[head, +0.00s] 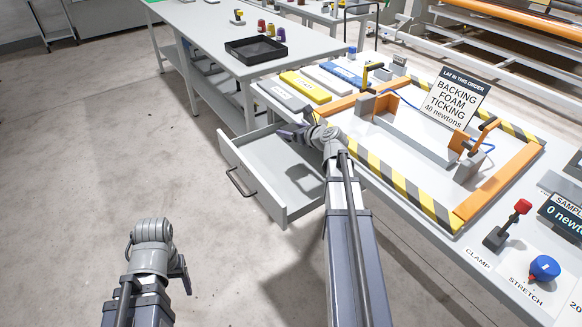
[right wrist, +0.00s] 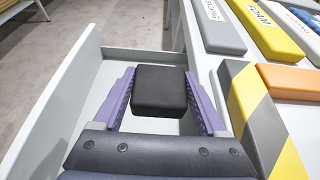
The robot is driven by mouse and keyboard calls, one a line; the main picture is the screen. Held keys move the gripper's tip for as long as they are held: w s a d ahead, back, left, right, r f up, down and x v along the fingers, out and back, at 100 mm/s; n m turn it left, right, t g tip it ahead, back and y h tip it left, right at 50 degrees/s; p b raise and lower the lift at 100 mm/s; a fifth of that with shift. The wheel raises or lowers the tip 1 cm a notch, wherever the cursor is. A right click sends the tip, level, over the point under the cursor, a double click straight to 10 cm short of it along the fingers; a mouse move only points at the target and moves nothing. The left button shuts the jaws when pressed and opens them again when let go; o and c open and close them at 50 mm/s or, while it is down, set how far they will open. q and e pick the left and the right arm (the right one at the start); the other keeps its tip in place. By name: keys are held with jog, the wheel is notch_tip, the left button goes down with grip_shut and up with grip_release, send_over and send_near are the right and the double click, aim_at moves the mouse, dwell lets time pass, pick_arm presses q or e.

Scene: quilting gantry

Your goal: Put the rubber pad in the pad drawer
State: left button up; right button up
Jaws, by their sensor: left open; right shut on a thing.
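The black rubber pad (right wrist: 160,90) sits between the two purple fingers of my right gripper (right wrist: 158,78) in the right wrist view. My right gripper (head: 291,131) is shut on it, above the inside of the open pad drawer (head: 262,184). The pad itself cannot be made out in the head view. The drawer is pale grey with a dark handle and is pulled out from under the bench; its wall also shows in the right wrist view (right wrist: 52,92). My left gripper (head: 183,276) is open, low over the floor at lower left, away from the drawer.
Grey, yellow (head: 306,87), white and blue blocks lie along the bench edge above the drawer. A striped yellow-black frame (head: 395,180) borders the bench's work area. A side table holds a black tray (head: 256,50). The floor left of the drawer is clear.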

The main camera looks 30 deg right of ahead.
aim_at(291, 164)
notch_tip(291, 164, down, 12)
jog(key=b, duration=1.1)
jog(key=shift+f, duration=0.2)
jog(key=shift+f, duration=0.2)
jog(key=o, duration=1.4)
jog(key=shift+c, duration=0.2)
jog(key=shift+r, duration=0.1)
jog(key=shift+r, duration=0.15)
jog(key=shift+s+r, duration=0.1)
jog(key=shift+s, duration=0.1)
jog(key=p+v, duration=0.2)
jog(key=v, duration=0.4)
jog(key=shift+s+r+p, duration=0.1)
jog(key=shift+s+p, duration=0.1)
jog(key=shift+p, duration=0.2)
jog(key=shift+s, duration=0.3)
